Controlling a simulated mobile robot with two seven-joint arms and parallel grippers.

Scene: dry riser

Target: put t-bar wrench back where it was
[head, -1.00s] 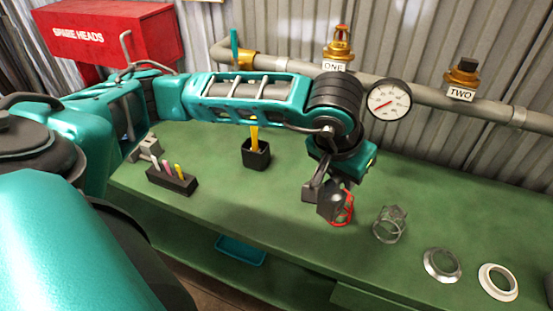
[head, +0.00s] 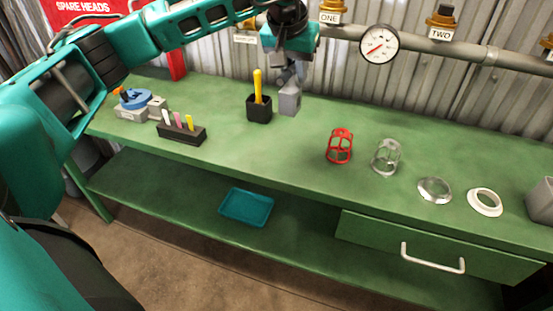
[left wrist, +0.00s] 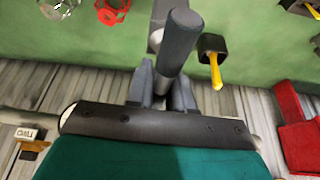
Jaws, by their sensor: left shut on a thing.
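My left gripper (head: 288,76) is above the back of the green workbench, just right of the black holder (head: 259,109) with a yellow-handled tool (head: 258,82). It is shut on a grey piece (head: 290,101), which I take to be the t-bar wrench. In the left wrist view the gripper (left wrist: 163,92) holds a dark grey cylinder (left wrist: 181,38), and the black holder (left wrist: 211,43) is beside it. The wrench's full shape is hidden, and I cannot tell whether it touches the bench. My right gripper is not in view.
A red cage (head: 340,146), a clear cage (head: 386,157), a metal ring (head: 434,190) and a white ring (head: 485,202) stand to the right. A pen block (head: 182,134) is at left. A gauge (head: 379,44) and pipe run behind. The bench front-centre is clear.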

